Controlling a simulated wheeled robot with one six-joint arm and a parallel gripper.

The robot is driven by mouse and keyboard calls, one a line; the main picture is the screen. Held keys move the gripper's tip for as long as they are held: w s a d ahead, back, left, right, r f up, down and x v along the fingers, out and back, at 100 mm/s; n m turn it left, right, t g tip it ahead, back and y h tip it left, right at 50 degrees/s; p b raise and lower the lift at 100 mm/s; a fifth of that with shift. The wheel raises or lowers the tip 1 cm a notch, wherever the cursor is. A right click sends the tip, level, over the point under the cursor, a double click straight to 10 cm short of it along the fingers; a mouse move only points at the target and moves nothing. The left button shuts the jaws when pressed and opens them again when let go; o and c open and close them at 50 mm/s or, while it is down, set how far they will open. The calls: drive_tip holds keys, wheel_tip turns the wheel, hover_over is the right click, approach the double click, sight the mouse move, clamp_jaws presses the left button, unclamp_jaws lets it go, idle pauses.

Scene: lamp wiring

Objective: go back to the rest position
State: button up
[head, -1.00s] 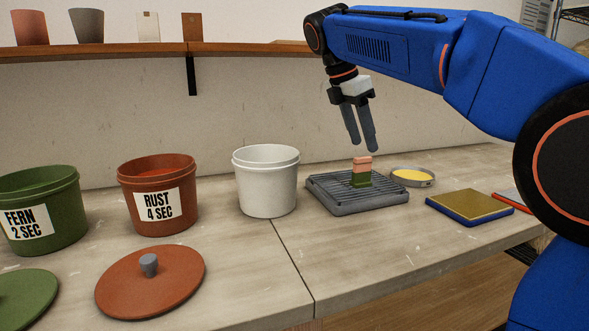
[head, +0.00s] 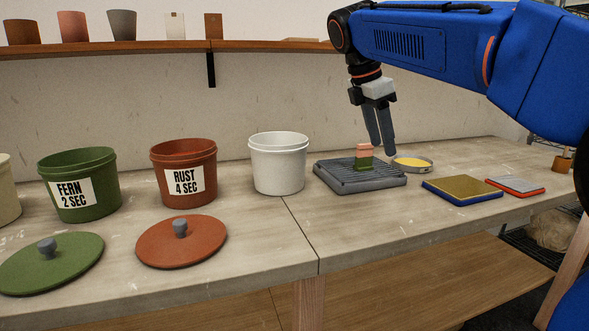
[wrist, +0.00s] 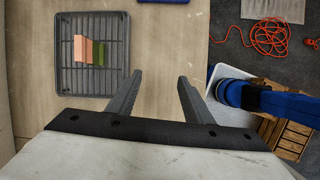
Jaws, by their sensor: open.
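My gripper (head: 381,153) is open and empty, fingers pointing down. In the head view it hangs above the bench, in front of the wall and over the area near the grey rack and the shallow dish. In the wrist view my gripper (wrist: 158,82) shows its two fingers apart with bare bench between them. A small block (head: 364,158), pink on top and green below, stands on the grey ribbed rack (head: 335,178). The block also shows in the wrist view (wrist: 84,49), on the rack (wrist: 68,82) left of my fingers.
On the bench stand a green FERN bucket (head: 100,165), a RUST bucket (head: 205,153) and a white bucket (head: 278,170). Lids (head: 190,248) lie in front. A yellow dish (head: 412,163) and a gold-topped pad (head: 462,188) are right. A wall shelf (head: 110,52) runs behind.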

drive_tip(key=s+d+f+m+t+y, duration=0.1)
drive_tip(key=s+d+f+m, duration=0.2)
drive_tip(key=s+f+m, duration=0.3)
drive_tip(key=s+d+f+m+t+y, duration=0.1)
drive_tip(key=s+d+f+m, duration=0.1)
drive_tip(key=s+f+m, duration=0.5)
drive_tip(key=s+d+f+m+t+y, duration=0.1)
drive_tip(key=s+d+f+m, duration=0.2)
drive_tip(key=s+f+m, duration=0.4)
drive_tip(key=s+f, duration=0.9)
drive_tip(key=f, duration=0.1)
drive_tip(key=shift+s+d+f+y, duration=0.25)
drive_tip(key=shift+d+f+y, duration=0.1)
drive_tip(key=shift+y, duration=0.05)
